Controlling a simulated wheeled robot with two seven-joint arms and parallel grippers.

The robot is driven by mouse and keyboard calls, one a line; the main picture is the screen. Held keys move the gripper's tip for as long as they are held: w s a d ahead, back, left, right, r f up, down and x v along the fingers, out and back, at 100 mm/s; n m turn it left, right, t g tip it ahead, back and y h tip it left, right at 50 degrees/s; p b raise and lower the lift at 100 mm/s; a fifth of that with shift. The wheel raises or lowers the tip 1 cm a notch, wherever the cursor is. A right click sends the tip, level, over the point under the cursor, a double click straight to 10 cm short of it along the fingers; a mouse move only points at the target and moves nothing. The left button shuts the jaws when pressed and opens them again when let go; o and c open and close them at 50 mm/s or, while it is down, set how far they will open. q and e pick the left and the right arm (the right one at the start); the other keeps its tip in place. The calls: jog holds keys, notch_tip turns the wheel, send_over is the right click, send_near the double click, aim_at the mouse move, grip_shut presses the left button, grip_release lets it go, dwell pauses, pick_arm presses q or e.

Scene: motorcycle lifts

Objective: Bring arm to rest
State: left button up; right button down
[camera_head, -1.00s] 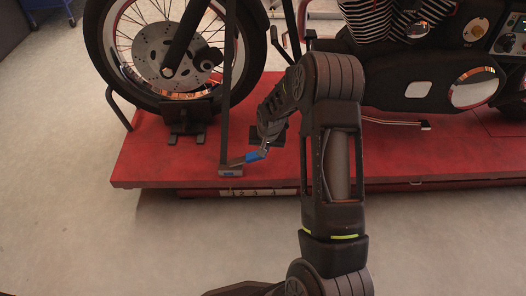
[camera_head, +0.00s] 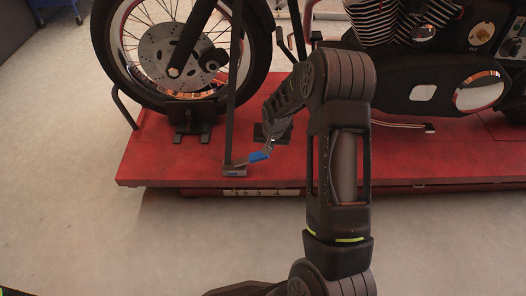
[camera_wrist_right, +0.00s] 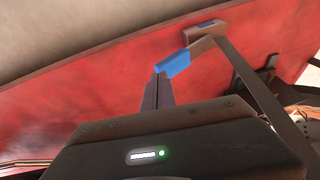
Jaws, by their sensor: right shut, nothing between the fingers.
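My right arm reaches from the bottom of the head view over the red lift platform (camera_head: 150,163). Its gripper (camera_head: 267,148) is shut and empty, with its fingertips at the blue handle (camera_head: 258,157) of a strap buckle (camera_head: 233,171). In the right wrist view, the shut fingertips (camera_wrist_right: 158,80) are close against or just beside the blue handle (camera_wrist_right: 174,63); I cannot tell if they touch. The buckle (camera_wrist_right: 204,28) lies beyond, with a dark strap (camera_wrist_right: 250,80) running from it. My left gripper is not in view.
A motorcycle stands on the platform, its front wheel (camera_head: 128,80) in a wheel chock (camera_head: 190,118). The dark strap (camera_head: 236,80) rises beside the wheel, left of my right arm. Pale floor (camera_head: 90,230) in front of the platform is clear.

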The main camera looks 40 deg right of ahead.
jog(key=shift+a, duration=0.1)
jog(key=s+a+f+n+y, duration=0.1)
jog(key=s+a+f+y, duration=0.15)
jog(key=a+f, duration=0.45)
jog(key=s+a+f+n+y, duration=0.1)
jog(key=s+a+f+n, duration=0.15)
jog(key=a, duration=0.85)
jog(key=s+a+f+n+g+y, duration=0.1)
jog(key=s+a+f, duration=0.1)
jog(key=s+a, duration=0.65)
jog(key=s+a+f+n+g+y, duration=0.1)
jog(key=s+a+f, duration=0.1)
jog(key=s+a, duration=0.6)
pick_arm(q)
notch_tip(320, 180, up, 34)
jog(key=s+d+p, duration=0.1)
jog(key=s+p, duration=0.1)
jog(key=p, duration=3.1)
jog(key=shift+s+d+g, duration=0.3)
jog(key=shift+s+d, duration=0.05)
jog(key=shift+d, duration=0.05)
pick_arm(e)
jog(key=s+a+r, duration=0.1)
jog(key=r, duration=1.6)
jog(key=s+a+r, duration=0.2)
jog(key=r, duration=1.5)
jog(key=shift+n+g, duration=0.3)
jog(key=shift+n, duration=0.15)
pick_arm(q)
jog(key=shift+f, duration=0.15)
